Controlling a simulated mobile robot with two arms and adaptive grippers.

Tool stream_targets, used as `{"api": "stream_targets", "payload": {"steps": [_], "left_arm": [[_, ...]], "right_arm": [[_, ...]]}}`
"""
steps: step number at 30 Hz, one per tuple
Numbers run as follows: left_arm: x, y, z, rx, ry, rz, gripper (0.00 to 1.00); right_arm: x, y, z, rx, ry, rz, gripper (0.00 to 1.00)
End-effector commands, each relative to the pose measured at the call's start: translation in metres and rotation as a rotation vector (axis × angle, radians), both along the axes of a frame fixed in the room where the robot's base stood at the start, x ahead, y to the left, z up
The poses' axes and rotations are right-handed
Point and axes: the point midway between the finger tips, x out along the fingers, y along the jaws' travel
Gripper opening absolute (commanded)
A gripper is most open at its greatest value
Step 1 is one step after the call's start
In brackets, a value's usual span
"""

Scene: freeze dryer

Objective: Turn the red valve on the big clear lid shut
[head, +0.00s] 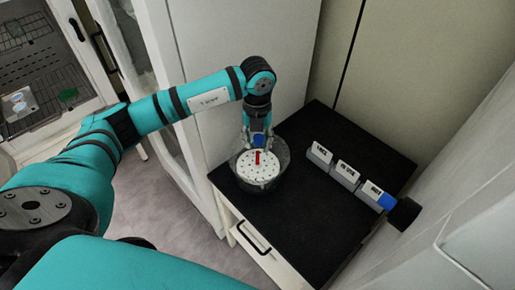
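The red valve (258,158) shows as a small upright red piece over a round white disc with small dark holes. The big clear lid (279,178) is a see-through dome around that disc, at the left edge of a black-topped cabinet. My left gripper (259,143) reaches down from above, its tip with blue parts just behind the red valve in the picture. It is close to the valve, but I cannot tell if it touches it or how far its fingers are apart. My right gripper is not in view.
The black cabinet top (325,235) is mostly clear. White cabinet walls rise behind and on the right. A rack with glassware (22,102) is at far left.

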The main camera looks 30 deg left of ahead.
Motion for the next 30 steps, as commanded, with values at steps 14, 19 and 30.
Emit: {"api": "stream_targets", "payload": {"steps": [14, 19, 30], "left_arm": [[0.0, -0.001, -0.057, -0.001, 0.0, -0.001, 0.35], [0.0, -0.001, -0.058, -0.002, -0.001, -0.002, 0.35], [0.0, -0.001, -0.057, -0.002, -0.001, -0.001, 0.0]], "right_arm": [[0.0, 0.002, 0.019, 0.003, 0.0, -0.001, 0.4], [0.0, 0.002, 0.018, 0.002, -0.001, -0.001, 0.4], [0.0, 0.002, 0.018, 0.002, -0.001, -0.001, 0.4]]}}
